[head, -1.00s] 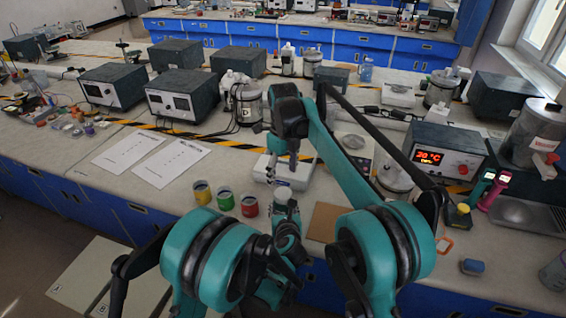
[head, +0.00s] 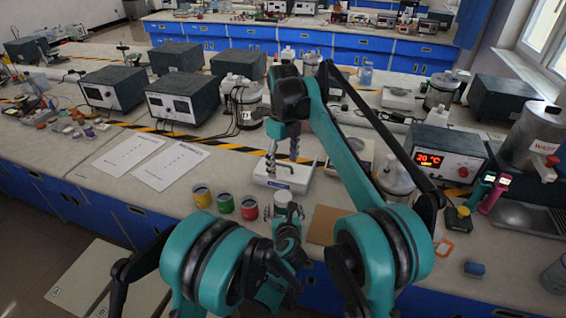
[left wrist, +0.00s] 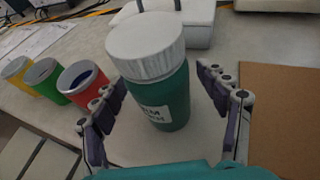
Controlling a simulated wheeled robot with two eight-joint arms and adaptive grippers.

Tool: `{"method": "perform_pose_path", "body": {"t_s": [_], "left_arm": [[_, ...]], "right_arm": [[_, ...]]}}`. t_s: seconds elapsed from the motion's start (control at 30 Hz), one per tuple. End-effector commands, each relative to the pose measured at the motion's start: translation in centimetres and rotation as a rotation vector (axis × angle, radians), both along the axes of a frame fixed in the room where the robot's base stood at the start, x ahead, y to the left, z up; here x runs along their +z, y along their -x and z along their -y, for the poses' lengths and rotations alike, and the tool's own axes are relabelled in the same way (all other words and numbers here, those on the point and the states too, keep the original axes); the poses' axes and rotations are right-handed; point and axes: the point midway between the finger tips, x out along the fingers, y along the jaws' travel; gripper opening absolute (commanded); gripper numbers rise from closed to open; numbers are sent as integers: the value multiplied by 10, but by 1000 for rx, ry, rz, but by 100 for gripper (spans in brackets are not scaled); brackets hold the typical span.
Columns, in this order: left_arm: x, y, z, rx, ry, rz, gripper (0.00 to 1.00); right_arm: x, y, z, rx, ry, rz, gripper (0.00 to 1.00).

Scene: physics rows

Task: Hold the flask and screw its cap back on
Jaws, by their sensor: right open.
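The flask (left wrist: 165,105) is a green bottle with a white label, standing upright. Its ribbed white cap (left wrist: 147,48) sits on its top; I cannot tell how tight it is. In the head view the cap (head: 283,197) shows above my left gripper (head: 286,222), which hides most of the body. In the left wrist view my left gripper (left wrist: 162,76) is open, one finger on each side of the flask, with gaps showing. My right gripper (head: 283,160) is open and empty, above and beyond the cap, fingers pointing down.
Yellow (head: 202,196), green (head: 226,203) and red (head: 249,208) cups stand left of the flask. A white device (head: 285,178) stands behind it. A brown board (head: 326,224) lies to the right. Two paper sheets (head: 170,162) lie at left.

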Motion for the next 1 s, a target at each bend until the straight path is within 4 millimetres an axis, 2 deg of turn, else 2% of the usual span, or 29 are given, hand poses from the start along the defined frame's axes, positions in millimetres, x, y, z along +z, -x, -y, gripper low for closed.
{"method": "perform_pose_path", "body": {"t_s": [0.17,0.27,0.5,0.7,0.83,1.0], "left_arm": [[2,5,1,-1,-1,0,74],[7,17,2,-1,0,-1,74],[27,64,6,-4,-1,0,74],[40,96,8,-2,0,0,74],[44,107,9,-1,-1,0,74],[46,111,9,0,1,0,74]], "right_arm": [[0,0,0,0,0,0,72],[0,0,0,0,0,0,72],[0,0,0,0,0,0,72],[0,0,0,0,0,0,72],[0,0,0,0,0,0,72],[0,0,0,0,0,0,72]]}}
